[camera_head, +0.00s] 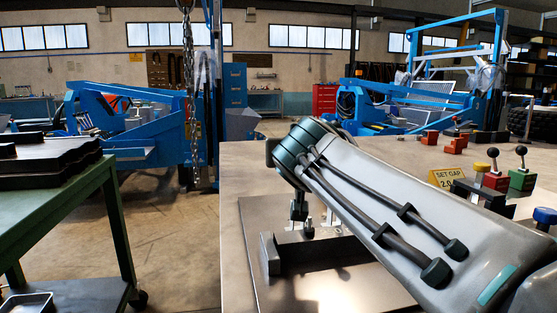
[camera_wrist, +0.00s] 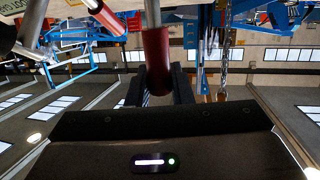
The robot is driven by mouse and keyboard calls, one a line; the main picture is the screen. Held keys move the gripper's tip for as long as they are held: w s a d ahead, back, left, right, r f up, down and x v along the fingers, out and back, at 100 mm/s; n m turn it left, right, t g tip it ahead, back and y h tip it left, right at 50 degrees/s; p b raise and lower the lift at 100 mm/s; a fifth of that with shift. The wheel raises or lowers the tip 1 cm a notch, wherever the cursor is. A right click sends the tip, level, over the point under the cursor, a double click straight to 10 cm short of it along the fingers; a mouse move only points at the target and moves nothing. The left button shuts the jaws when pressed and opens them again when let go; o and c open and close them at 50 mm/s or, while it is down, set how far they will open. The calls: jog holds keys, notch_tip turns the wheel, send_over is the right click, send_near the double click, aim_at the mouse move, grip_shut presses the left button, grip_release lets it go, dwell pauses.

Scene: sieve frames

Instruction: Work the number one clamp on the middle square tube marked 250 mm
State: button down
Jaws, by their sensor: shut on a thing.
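In the wrist view a red cylindrical grip (camera_wrist: 157,62) on a pale metal rod stands between the two dark fingers of my gripper (camera_wrist: 161,78); my gripper is shut on it. A second red grip (camera_wrist: 104,17) lies to the upper left, apart from the fingers. No number is readable on either. In the head view my arm hides the gripper and the red grips. Below the arm, metal clamp parts (camera_head: 299,206) stand over a fixture plate (camera_head: 345,280) with a dark bar end (camera_head: 270,253). No 250 mm marking is readable.
A green cart (camera_head: 60,200) stands at left. A hanging chain (camera_head: 190,90) and blue machines are behind. The far bench top is partly clear.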

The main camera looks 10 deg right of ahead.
dwell(0.4)
jog(key=c, duration=1.3)
grip_release()
jog(key=shift+s, duration=0.1)
jog(key=shift+r+p, duration=0.2)
jog(key=shift+p, duration=0.6)
